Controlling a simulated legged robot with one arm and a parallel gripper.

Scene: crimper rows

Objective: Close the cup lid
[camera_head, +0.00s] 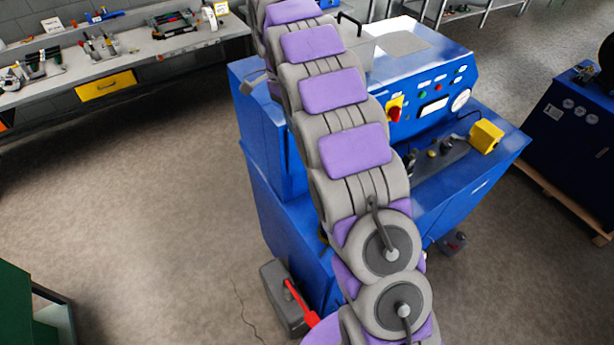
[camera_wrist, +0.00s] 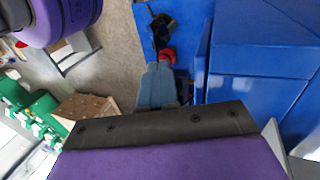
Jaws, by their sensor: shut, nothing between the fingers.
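I cannot make out a cup or its lid for certain in either view. In the head view my arm crosses in front of the blue machine (camera_head: 285,215) and hides part of its top. A pale metal part (camera_head: 363,50) with a black handle shows on the machine top, just right of my arm. My gripper (camera_wrist: 160,68) shows in the wrist view as grey-blue fingers, shut and empty. A small red round part (camera_wrist: 167,55) with dark parts shows just beyond the fingertips against blue; I cannot tell whether they touch.
A workbench (camera_head: 150,48) with tools stands at the upper left, with a yellow drawer (camera_head: 106,86). A yellow block (camera_head: 487,136) sits on the machine's right side. Another blue machine (camera_head: 568,125) stands at the right.

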